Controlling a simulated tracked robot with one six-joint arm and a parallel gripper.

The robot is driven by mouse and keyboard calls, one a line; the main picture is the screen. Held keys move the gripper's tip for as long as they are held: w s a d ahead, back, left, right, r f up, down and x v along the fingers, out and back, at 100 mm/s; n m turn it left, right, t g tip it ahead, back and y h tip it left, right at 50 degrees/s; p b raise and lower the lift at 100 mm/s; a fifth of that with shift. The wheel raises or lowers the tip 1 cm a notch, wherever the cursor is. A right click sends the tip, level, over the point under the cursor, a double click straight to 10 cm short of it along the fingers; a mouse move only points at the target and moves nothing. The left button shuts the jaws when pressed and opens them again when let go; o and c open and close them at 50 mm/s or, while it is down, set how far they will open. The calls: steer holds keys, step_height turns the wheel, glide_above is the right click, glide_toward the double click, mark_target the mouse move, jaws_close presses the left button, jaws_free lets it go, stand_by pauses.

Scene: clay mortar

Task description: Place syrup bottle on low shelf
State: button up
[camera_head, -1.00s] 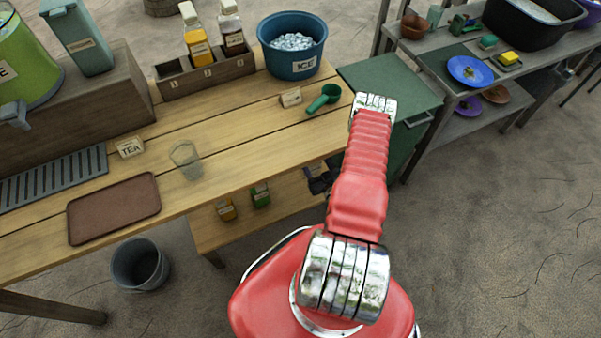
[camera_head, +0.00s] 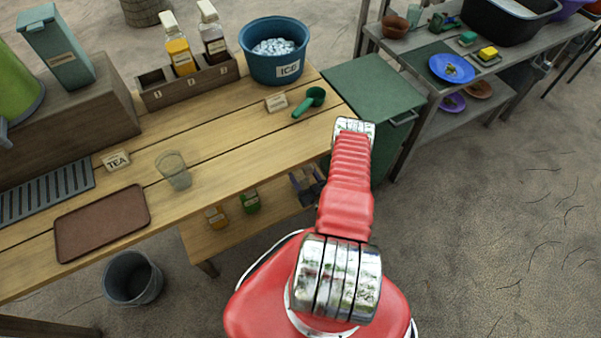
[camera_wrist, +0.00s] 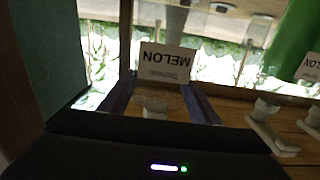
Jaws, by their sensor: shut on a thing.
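In the head view my gripper (camera_head: 306,184) is by the right end of the low shelf (camera_head: 225,234), under the wooden counter, partly behind my arm. The green bottle also shows at right in the wrist view (camera_wrist: 291,45). I cannot tell whether the held bottle touches the shelf.
The counter (camera_head: 220,150) overhangs the shelf. On it stand a rack (camera_head: 190,85) with two bottles and an empty left slot, an ice bucket (camera_head: 274,60), a green scoop (camera_head: 310,101), a glass (camera_head: 173,171) and a brown tray (camera_head: 100,224). A green cabinet (camera_head: 370,90) stands right.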

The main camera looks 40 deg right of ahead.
steer(key=shift+f, duration=1.15)
steer(key=o, duration=1.4)
steer(key=v, duration=1.2)
steer(key=shift+s, duration=0.1)
